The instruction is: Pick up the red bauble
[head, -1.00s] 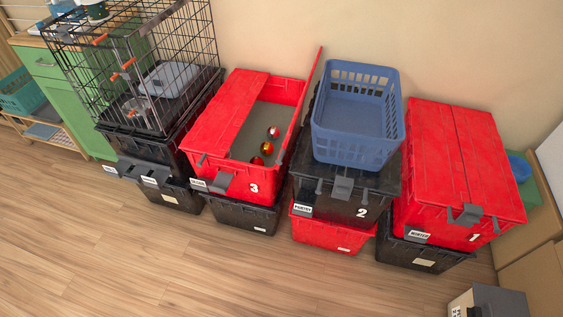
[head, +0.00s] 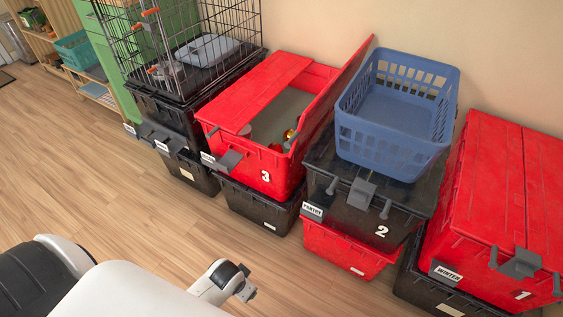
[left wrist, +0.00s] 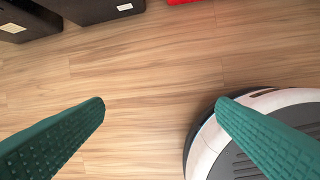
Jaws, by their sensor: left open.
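The tote marked 3 (head: 240,158) is red, with its left lid half shut and its right lid half standing up. Through the gap I see a small red and gold bauble (head: 289,134) by the inner right side. Something red shows just below it, partly hidden by the tote's front wall. My left gripper (left wrist: 161,102) shows in the left wrist view, with green fingers wide apart and nothing between them. It is over the wooden floor, apart from the totes. My right gripper is not in view.
A blue basket (head: 390,140) sits on the black tote marked 2 (head: 335,204), right of tote 3. The red tote marked 1 (head: 480,228) is farther right. A wire cage (head: 215,25) stands on black totes at left. The floor (head: 100,165) in front is clear.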

